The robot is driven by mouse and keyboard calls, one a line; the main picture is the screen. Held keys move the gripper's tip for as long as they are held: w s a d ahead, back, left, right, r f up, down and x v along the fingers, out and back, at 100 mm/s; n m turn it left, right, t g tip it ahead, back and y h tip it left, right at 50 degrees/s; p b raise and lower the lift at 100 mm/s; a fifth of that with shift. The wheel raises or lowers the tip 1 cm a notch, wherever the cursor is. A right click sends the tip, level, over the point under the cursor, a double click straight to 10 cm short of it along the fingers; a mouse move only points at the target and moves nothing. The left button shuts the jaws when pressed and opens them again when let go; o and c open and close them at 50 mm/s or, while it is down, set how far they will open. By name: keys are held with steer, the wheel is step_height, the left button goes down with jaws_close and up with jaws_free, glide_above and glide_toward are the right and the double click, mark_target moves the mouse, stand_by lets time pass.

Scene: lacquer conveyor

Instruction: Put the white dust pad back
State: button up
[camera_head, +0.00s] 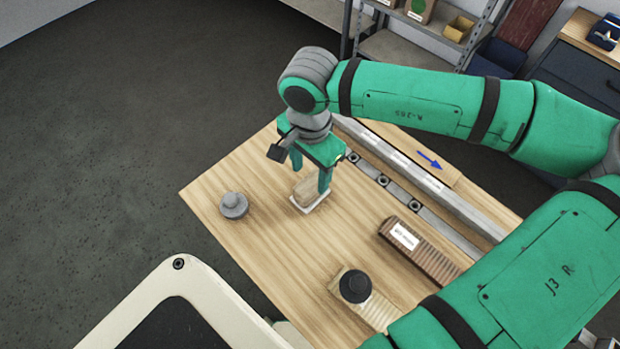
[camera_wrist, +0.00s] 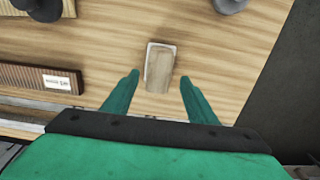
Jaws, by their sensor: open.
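A small wood-topped block with a white edge (camera_head: 306,193), which looks like the white dust pad, sits on the wooden table. It also shows in the wrist view (camera_wrist: 159,70), at the centre. I cannot tell whether the white edge is part of the block or a separate base under it. My gripper (camera_head: 311,174) is open and points down over the block. In the wrist view my gripper's fingertips (camera_wrist: 159,79) are on either side of it, with a gap on each side. Nothing is held.
A grey round knobbed piece (camera_head: 234,205) stands left on the table (camera_head: 275,250). A brown ribbed block with a white label (camera_head: 430,258) and a pale ribbed block (camera_head: 376,310) under a dark knob (camera_head: 355,285) lie right. A metal rail (camera_head: 420,185) runs along the far side.

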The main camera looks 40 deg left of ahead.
mark_target(310, 183)
step_height(310, 183, up, 7)
stand_by(0.3)
stand_by(0.5)
